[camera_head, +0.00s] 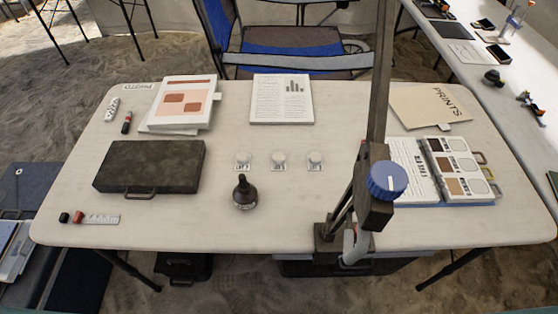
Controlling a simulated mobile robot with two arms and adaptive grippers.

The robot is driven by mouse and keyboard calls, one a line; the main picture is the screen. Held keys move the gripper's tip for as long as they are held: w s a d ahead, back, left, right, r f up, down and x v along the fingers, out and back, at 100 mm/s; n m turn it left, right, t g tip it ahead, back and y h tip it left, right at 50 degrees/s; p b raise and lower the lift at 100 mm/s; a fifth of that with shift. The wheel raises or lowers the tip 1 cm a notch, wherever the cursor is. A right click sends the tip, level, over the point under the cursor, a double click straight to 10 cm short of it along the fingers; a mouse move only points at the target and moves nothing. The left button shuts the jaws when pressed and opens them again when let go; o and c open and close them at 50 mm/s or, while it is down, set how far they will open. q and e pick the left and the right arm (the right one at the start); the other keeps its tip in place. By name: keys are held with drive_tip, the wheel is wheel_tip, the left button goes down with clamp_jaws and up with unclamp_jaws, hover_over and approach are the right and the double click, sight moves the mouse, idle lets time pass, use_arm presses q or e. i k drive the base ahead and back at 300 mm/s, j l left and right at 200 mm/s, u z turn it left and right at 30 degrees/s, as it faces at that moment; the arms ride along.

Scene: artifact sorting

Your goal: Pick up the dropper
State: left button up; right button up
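The dropper appears to be the dark, round-bodied bottle with a narrow black top (244,193) in the head view. It stands upright on the pale table (200,225), near the middle and toward the front edge. It is not covered by anything. Neither of my grippers shows in this view, so nothing is seen touching the bottle.
Three small labelled dishes (279,160) sit just behind the bottle. A dark case (150,167) lies to its left. A tall dark stand with a blue knob (387,180) rises to its right, beside an open binder (460,172). The tabletop immediately around the bottle is clear.

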sight(243, 186)
drive_tip(key=l+u, duration=0.15)
drive_tip(key=l, duration=0.2)
drive_tip(key=k+l+u, duration=0.35)
drive_tip(key=l, duration=0.3)
drive_tip(key=l+u, duration=0.15)
drive_tip(key=l, duration=0.15)
drive_tip(key=k, duration=0.05)
